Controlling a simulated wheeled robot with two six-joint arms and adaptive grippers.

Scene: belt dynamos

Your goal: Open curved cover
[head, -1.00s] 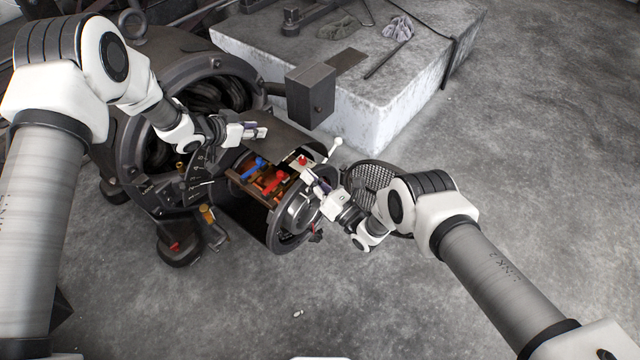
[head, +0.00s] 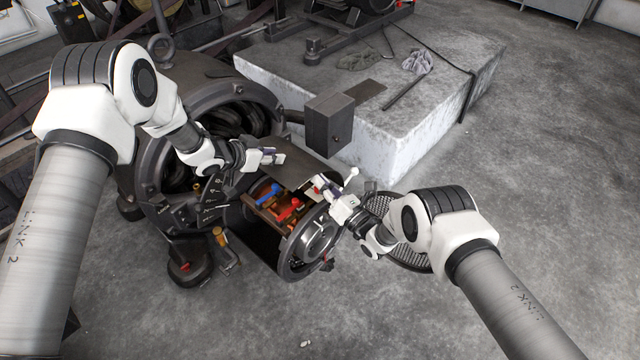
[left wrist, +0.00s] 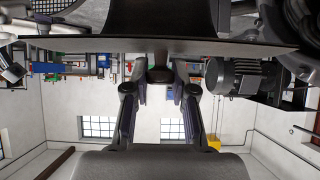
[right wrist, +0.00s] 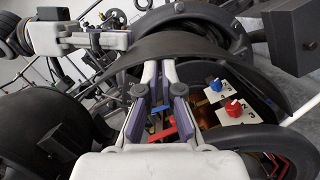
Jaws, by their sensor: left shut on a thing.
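The curved cover (head: 310,174) is a dark, bent metal plate on the end housing of the dynamo (head: 212,85). It is raised away from the housing's opening (head: 280,205), where red and blue knobs show. My left gripper (head: 277,157) is at the cover's upper left side and is shut on part of it; in the left wrist view a dark round piece sits between the fingers (left wrist: 160,78). My right gripper (head: 325,187) is at the opening's right side. In the right wrist view its fingers (right wrist: 160,68) are close together beneath the cover's edge (right wrist: 190,47); contact is unclear.
A grey box (head: 330,122) stands close behind the cover. A pale stone block (head: 410,140) with rags and a rod lies behind it. A round mesh guard (head: 415,258) is partly hidden behind my right arm.

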